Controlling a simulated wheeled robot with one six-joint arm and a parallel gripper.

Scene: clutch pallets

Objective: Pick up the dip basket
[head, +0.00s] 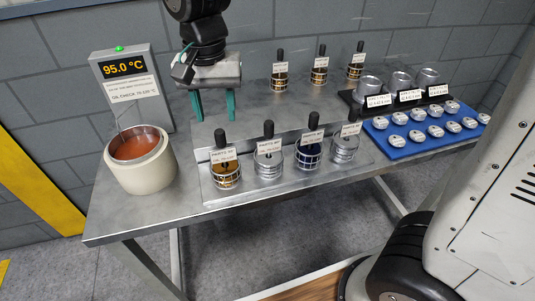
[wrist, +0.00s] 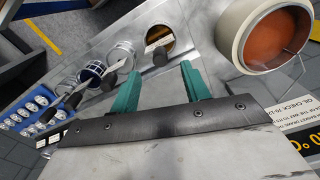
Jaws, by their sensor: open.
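Several wire baskets with upright black handles and white tags stand in a row on a metal tray: a gold one (head: 226,177), a silver one (head: 269,166), a blue one (head: 309,156) and another silver one (head: 344,149). I cannot tell which is the dip basket. The wrist view shows the gold basket (wrist: 160,40), the near silver basket (wrist: 121,54) and the blue basket (wrist: 91,72). My gripper (head: 214,112) is open and empty, its green fingers pointing down above the table behind the gold basket. The fingers also show in the wrist view (wrist: 161,72), apart from the baskets.
A cream pot of brown oil (head: 142,176) stands at the left, before a display (head: 122,68) reading 95.0 °C. Three more handled baskets (head: 319,77) stand behind on a raised step. A blue tray (head: 420,142) of silver discs and a black rack (head: 385,110) of cups are right.

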